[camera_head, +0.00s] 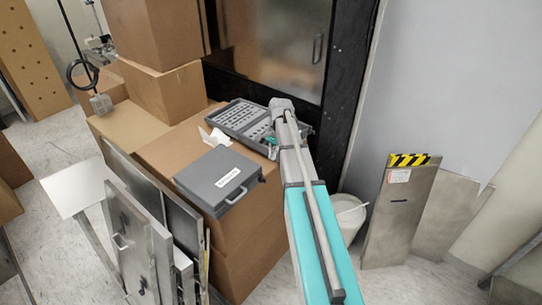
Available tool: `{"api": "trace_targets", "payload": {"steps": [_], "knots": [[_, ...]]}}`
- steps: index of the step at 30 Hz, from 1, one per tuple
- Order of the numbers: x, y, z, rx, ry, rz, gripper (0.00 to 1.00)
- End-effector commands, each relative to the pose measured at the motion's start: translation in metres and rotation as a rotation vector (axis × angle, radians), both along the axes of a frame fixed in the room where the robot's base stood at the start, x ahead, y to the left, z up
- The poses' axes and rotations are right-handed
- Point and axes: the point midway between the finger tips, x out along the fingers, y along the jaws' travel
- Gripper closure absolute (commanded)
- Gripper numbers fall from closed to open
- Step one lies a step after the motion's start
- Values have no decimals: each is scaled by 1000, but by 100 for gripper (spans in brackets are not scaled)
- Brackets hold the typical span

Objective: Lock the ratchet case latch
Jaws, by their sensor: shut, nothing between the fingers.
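A closed grey case (219,180) with a white label and a front handle lies flat on top of a cardboard box. The label is too small to read. Its lid looks down, and I cannot make out the state of its latch. My arm reaches up from the lower right, passing to the right of this case. My gripper (271,143) shows only as a small teal and grey part left of the forearm, by the right part of an open tool tray (238,117). It is shut and empty, apart from the closed case. Its fingertips are hard to make out.
The tray has rows of slots and stands behind the closed case, with crumpled white paper (213,137) between them. Stacked cardboard boxes (160,90) rise behind left. Metal panels (140,235) lean at the front left. A white bucket (350,215) stands right of my arm.

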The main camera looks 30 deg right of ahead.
Motion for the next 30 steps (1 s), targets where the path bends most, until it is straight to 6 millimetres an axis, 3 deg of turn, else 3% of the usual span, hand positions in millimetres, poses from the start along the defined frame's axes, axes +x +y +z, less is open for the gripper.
{"api": "trace_targets", "payload": {"steps": [6, 25, 30], "knots": [[1, -2, 9, 0, 0, 1, 100], [1, -1, 9, 0, 0, 2, 100], [-6, 13, 8, -7, -13, 47, 100]]}}
